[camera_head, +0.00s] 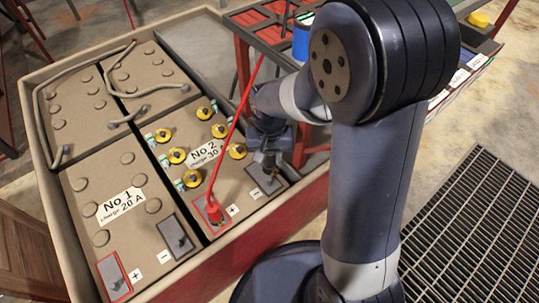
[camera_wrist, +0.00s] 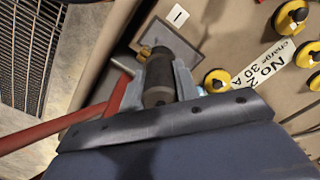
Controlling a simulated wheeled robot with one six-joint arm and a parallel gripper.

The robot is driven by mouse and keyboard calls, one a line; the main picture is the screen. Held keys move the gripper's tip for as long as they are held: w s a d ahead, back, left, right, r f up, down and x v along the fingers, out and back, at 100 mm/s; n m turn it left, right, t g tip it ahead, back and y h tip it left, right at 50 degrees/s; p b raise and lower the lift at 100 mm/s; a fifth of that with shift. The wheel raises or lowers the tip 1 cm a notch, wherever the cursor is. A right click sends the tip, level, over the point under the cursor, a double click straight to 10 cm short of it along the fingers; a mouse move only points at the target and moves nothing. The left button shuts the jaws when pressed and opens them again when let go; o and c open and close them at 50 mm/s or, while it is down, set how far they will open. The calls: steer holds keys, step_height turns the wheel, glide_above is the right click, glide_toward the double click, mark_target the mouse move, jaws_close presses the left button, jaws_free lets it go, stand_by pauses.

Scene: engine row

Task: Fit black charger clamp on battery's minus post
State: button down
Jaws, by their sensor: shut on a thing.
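Battery No. 2 (camera_head: 200,150) sits in the tray, with a plus and a minus sign at its near edge. Its minus pad (camera_head: 265,178) is dark grey and also shows in the wrist view (camera_wrist: 183,48), beside the minus label. My gripper (camera_head: 268,150) is over this pad. In the wrist view my gripper (camera_wrist: 160,90) is shut on the black clamp (camera_wrist: 158,75), whose brass-coloured end (camera_wrist: 146,51) points at the pad. The clamp hides the minus post, so I cannot tell whether it is around it. A red clamp (camera_head: 214,211) stands on the plus post.
Battery No. 1 (camera_head: 110,200) is at the left with bare terminal pads. Yellow caps (camera_head: 237,151) stand open on battery No. 2. The red cable (camera_head: 236,120) runs up to the back. The tray's rim (camera_head: 275,205) is close to my gripper. A floor grate (camera_head: 470,240) lies at the right.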

steer(key=shift+s, duration=0.1)
steer(key=shift+f, duration=0.1)
steer(key=shift+f+b, duration=2.5)
steer(key=shift+f, duration=1.25)
steer(key=c, duration=1)
jaws_free()
step_height(320, 180, up, 11)
steer(key=p, duration=0.4)
steer(key=shift+f, duration=0.1)
